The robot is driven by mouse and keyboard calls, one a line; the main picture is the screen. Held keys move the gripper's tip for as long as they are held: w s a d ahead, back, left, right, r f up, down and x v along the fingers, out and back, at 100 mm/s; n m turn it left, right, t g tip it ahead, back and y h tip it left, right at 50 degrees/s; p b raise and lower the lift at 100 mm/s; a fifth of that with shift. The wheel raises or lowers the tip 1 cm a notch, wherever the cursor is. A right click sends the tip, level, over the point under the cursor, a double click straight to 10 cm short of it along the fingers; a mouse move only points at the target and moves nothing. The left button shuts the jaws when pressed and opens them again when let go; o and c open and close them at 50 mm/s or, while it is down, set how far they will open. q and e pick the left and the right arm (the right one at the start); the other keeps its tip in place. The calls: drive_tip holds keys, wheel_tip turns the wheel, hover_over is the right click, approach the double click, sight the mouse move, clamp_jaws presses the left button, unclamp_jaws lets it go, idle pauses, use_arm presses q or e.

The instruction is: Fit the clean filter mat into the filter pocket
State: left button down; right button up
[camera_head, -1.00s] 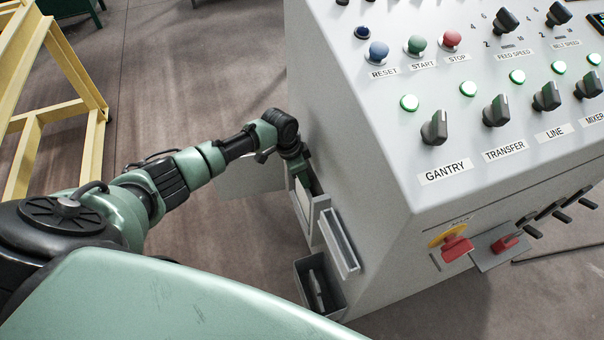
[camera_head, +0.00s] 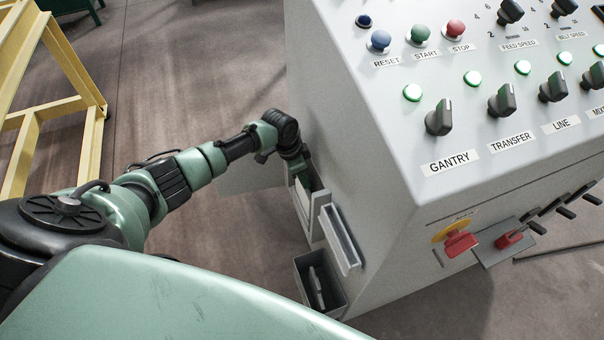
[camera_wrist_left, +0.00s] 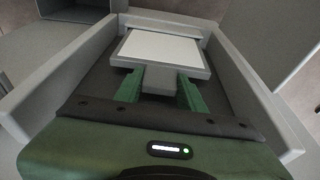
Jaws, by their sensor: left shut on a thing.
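My left gripper (camera_head: 302,178) reaches down into an open grey box on the console's side, which looks like the filter pocket (camera_head: 318,218). In the left wrist view, its two green fingers (camera_wrist_left: 159,88) are shut on a flat white mat with a grey border (camera_wrist_left: 160,50), which looks like the filter mat. The mat lies between the grey side walls of the pocket (camera_wrist_left: 60,75). Part of its white face also shows below the gripper in the head view. My right gripper is out of view.
A narrow grey slotted holder (camera_head: 340,240) is beside the pocket. A dark open bin (camera_head: 340,300) with a thin grey item inside stands below. A grey flap (camera_head: 245,178) sticks out behind my wrist.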

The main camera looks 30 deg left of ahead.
use_arm(q)
drive_tip(key=c, duration=0.8)
unclamp_jaws()
drive_tip(key=shift+o, duration=0.2)
drive_tip(key=v, duration=0.7)
drive_tip(key=shift+r+p, duration=0.35)
drive_tip(key=shift+s, duration=0.1)
